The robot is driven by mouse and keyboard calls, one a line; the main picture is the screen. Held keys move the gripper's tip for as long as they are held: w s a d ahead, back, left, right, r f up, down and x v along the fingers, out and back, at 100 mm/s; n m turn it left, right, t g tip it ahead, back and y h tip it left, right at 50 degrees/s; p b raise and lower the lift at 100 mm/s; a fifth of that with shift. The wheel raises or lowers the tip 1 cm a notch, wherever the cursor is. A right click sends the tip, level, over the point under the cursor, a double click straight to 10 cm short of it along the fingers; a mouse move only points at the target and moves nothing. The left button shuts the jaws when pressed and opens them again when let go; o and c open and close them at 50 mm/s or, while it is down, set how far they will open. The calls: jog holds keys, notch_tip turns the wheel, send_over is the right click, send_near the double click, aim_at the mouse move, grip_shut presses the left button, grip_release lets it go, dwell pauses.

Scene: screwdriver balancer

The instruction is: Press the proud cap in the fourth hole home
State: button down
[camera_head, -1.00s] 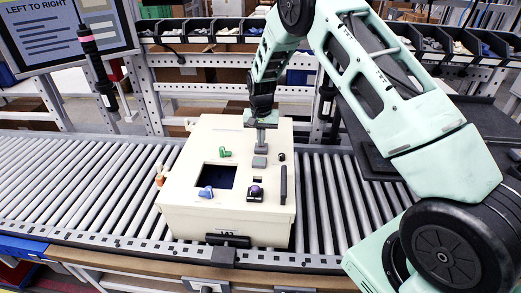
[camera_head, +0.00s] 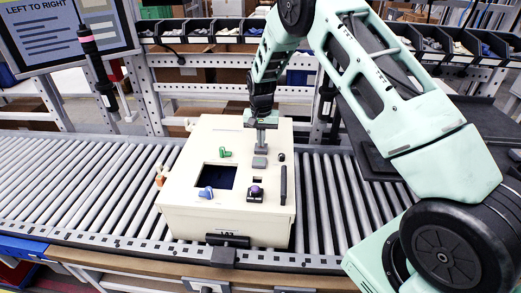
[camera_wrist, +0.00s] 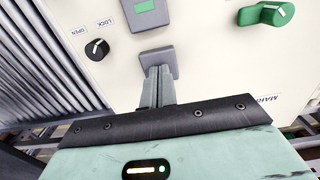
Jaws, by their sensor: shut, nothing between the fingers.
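A cream box (camera_head: 180,205) stands on the roller conveyor. My gripper (camera_head: 261,145) is over its far right part, pointing down, with its fingers together and empty. In the wrist view, the fingertips (camera_wrist: 159,78) are at a small grey square piece (camera_wrist: 163,60) on the panel; I cannot tell whether they touch it or how far it stands out. A second grey block (camera_head: 260,162) lies nearer the front; it shows a green patch in the wrist view (camera_wrist: 146,14). I cannot make out a row of holes or which is the fourth.
Around the fingers on the panel are a green handle (camera_head: 225,152), a black knob (camera_head: 282,156), a blue knob (camera_head: 206,192), a purple-topped button (camera_head: 256,190) and an upright black bar (camera_head: 284,185). The conveyor left of the box (camera_head: 80,185) is clear.

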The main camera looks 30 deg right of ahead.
jog(key=shift+f, duration=0.35)
dwell(0.8)
jog(key=shift+r+p, duration=1.3)
jog(key=shift+r, duration=1.25)
